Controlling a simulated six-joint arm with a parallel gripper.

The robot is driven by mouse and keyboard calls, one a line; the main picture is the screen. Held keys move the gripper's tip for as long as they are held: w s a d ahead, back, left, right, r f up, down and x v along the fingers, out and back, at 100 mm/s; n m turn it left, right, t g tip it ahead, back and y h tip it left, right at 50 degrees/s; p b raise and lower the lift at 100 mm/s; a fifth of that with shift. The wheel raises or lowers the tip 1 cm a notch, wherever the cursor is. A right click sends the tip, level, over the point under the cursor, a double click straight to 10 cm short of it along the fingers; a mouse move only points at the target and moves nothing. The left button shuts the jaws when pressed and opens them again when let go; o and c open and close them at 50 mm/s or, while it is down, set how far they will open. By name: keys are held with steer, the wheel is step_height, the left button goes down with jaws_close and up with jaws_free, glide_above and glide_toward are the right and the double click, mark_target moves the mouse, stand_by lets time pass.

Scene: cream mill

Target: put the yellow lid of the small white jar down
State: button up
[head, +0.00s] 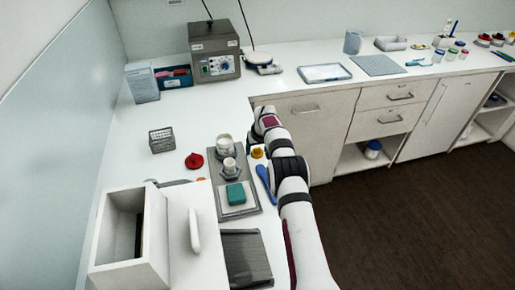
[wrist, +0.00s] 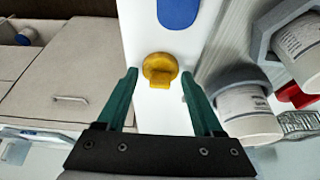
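The yellow lid (head: 257,153) lies on the white counter beside the grey holder with the jars. In the wrist view the yellow lid (wrist: 160,68) shows with its raised grip, between and just past the tips of my gripper (wrist: 158,76). My gripper is open, with clear gaps between its green fingers and the lid. Two white jars stand in the holder: one jar (head: 223,149) at the back and a smaller jar (head: 229,168) in front. My gripper's fingers are hidden in the head view.
A red lid (head: 194,162) lies left of the holder. A blue object (head: 265,180) lies right of it, near the counter edge. A teal block (head: 235,193) sits on a white pad. A wire rack (head: 161,140) and a grey machine (head: 214,50) stand further back.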

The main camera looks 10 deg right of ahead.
steer(key=v, duration=1.2)
steer(key=shift+r, duration=0.2)
